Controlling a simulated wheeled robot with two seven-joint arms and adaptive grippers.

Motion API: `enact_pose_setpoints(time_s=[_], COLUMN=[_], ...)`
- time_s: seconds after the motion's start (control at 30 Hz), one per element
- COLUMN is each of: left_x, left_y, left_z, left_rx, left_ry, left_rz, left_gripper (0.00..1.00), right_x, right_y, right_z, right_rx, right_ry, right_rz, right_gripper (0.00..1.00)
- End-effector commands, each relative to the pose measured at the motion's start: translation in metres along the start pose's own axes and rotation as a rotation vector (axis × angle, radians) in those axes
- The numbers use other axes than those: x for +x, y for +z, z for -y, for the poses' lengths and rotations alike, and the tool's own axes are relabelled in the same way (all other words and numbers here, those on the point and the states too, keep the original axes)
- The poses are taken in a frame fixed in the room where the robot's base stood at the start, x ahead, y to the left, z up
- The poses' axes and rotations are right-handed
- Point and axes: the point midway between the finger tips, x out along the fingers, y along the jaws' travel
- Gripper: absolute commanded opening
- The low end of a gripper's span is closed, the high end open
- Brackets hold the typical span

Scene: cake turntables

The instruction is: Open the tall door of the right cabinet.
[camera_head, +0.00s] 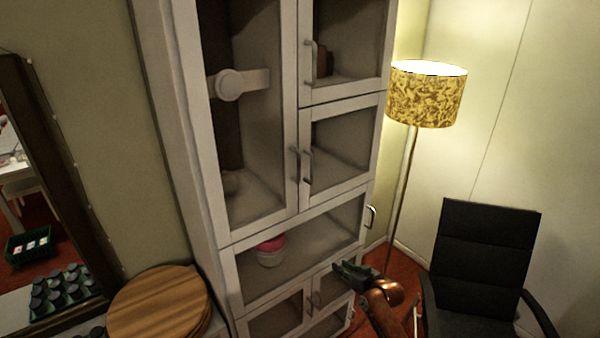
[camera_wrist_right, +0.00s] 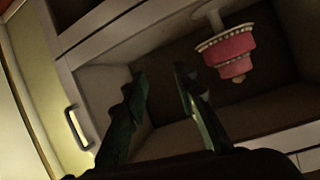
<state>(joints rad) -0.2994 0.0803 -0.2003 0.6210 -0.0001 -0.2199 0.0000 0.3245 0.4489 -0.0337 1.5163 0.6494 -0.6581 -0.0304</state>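The tall white cabinet (camera_head: 190,120) stands in the middle of the head view. Its tall glass door (camera_head: 262,150) is on the left side of the cabinet front and looks shut, with a vertical bar handle (camera_head: 295,165) at its right edge. My right gripper (camera_head: 352,270) is low in front of the cabinet, below and to the right of that handle and apart from it. In the right wrist view its two dark green fingers (camera_wrist_right: 160,75) are spread with nothing between them. The tall door's handle cannot be made out there. My left gripper is not in view.
Smaller glass doors (camera_head: 340,150) sit beside the tall door. A pink cake (camera_head: 269,250) stands in a wide lower compartment. A handle (camera_head: 370,216) shows at the cabinet's right side. A floor lamp (camera_head: 428,95) and a black chair (camera_head: 484,255) stand right; round wooden boards (camera_head: 158,302) lie left.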

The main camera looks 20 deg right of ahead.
Motion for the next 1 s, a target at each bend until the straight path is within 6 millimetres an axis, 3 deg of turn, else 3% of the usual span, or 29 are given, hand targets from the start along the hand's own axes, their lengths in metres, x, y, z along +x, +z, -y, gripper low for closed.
enact_pose_setpoints(time_s=[0.03, 0.1, 0.2, 0.3, 0.4, 0.5, 0.63, 1.0], left_x=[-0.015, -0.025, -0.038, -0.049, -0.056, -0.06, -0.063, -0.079], left_y=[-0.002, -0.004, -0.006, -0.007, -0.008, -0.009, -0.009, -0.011], left_z=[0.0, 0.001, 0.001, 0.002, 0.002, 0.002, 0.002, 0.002], left_rx=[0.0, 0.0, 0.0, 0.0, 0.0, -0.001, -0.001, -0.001], left_ry=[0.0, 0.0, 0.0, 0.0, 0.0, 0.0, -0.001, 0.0], left_rz=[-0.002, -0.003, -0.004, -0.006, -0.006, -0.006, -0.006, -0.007], left_gripper=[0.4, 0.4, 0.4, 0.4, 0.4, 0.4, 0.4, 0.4], right_x=[-0.015, -0.035, -0.072, -0.111, -0.143, -0.164, -0.171, -0.125], right_y=[-0.073, -0.149, -0.243, -0.314, -0.36, -0.386, -0.399, -0.418], right_z=[0.02, 0.048, 0.089, 0.128, 0.159, 0.178, 0.19, 0.21], right_rx=[-0.023, -0.05, -0.096, -0.144, -0.185, -0.214, -0.227, -0.225], right_ry=[-0.04, -0.096, -0.175, -0.245, -0.298, -0.331, -0.348, -0.349], right_rz=[-0.065, -0.136, -0.225, -0.294, -0.343, -0.371, -0.384, -0.385], right_gripper=[0.26, 0.26, 0.26, 0.26, 0.26, 0.26, 0.26, 0.26])
